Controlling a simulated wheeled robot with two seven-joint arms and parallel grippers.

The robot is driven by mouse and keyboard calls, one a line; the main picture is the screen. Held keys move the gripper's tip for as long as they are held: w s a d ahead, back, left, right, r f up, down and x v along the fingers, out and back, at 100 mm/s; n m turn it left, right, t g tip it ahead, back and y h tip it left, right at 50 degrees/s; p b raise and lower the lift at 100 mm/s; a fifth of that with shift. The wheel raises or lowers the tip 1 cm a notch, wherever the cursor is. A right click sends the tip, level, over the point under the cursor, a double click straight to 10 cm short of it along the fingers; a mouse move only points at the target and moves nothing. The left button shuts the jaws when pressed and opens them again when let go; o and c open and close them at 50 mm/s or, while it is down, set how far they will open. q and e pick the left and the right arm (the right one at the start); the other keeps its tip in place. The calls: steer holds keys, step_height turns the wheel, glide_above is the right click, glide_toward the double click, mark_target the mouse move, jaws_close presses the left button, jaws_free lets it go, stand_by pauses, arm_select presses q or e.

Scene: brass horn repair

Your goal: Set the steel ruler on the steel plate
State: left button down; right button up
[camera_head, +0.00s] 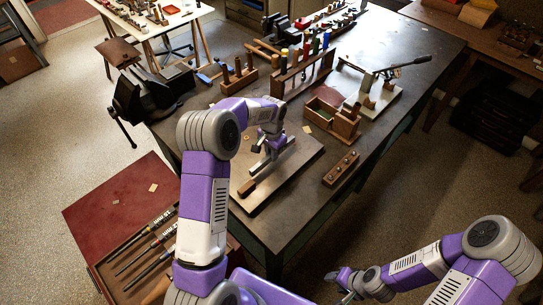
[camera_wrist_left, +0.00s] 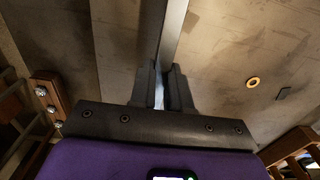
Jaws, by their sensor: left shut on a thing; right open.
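My left gripper (camera_head: 268,146) is over the steel plate (camera_head: 304,158) on the workbench. It is shut on the steel ruler (camera_head: 262,165), a narrow silver strip. In the left wrist view the ruler (camera_wrist_left: 173,32) runs up and away from between the two dark fingers (camera_wrist_left: 164,88), pinched between them. The plate's surface shows below it there. I cannot tell whether the ruler touches the plate or hangs just above it. My right gripper (camera_head: 342,279) is open and empty, low at the bottom of the head view, away from the bench.
A wooden block (camera_head: 247,188) sits at the plate's near left corner. A wooden strip with studs (camera_head: 341,169) and an open wooden box (camera_head: 333,118) stand to the right. Tool racks (camera_head: 303,75) stand behind. A black vise (camera_head: 150,92) is at the left. A brass ring (camera_wrist_left: 253,82) lies nearby.

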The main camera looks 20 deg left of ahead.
arm_select(q)
step_height(320, 180, down, 2)
steer(key=shift+w+f, duration=0.1)
steer(key=shift+f, duration=0.1)
steer(key=shift+f, duration=0.1)
steer(key=c, duration=1.1)
jaws_free()
steer(key=shift+r, duration=0.2)
step_height(320, 180, up, 12)
